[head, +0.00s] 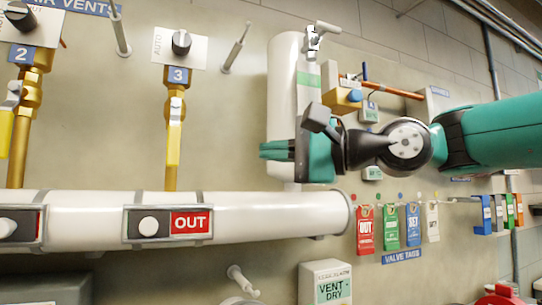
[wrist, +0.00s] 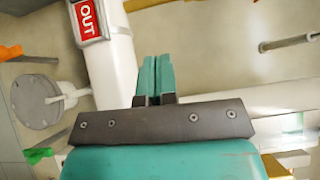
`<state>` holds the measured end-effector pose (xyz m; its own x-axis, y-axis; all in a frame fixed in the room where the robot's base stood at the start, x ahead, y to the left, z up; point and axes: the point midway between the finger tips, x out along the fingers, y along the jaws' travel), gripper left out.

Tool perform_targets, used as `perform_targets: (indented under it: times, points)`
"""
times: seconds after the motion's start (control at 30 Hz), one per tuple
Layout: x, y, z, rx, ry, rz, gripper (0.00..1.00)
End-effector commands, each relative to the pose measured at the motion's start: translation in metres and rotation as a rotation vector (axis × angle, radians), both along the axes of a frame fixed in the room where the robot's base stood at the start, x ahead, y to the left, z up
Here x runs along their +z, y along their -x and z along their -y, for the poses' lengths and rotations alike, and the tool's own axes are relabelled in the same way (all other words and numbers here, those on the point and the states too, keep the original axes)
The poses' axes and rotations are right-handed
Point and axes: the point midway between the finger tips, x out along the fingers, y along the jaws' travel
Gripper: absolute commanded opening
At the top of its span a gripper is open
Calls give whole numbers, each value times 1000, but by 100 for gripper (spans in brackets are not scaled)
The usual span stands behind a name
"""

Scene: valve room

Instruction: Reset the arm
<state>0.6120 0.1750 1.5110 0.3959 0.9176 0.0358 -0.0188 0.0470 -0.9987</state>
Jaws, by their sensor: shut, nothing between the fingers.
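My gripper (head: 274,150) is at the end of my teal arm, which reaches in from the right in the head view. Its fingers point left, in front of the white vertical pipe (head: 284,85). In the wrist view the two teal fingers (wrist: 156,78) lie side by side, shut and empty. The fingers appear apart from the valves and tags. Part of the vertical pipe is hidden behind my gripper.
A white horizontal pipe (head: 90,216) with a red OUT plate (head: 190,222) runs below. Yellow-handled valve 3 (head: 174,130) is on the left. Coloured valve tags (head: 388,226) hang at lower right. Pegs (head: 236,48) stick out of the wall. Open space lies left of my fingers.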

Motion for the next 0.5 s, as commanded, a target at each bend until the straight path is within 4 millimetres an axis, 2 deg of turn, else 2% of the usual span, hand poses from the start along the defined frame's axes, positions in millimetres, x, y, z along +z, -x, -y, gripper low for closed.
perform_targets:
  times: [0.23,0.33,0.37,0.43,0.47,0.5]
  points:
    - [-1,0,0,-1,5,1,0]
    - [-14,2,0,-13,58,16,0]
    - [-23,3,1,-20,92,26,0]
    - [-53,10,4,-33,215,61,0]
    - [-70,14,6,-33,287,80,0]
    - [-97,23,11,-27,397,108,0]
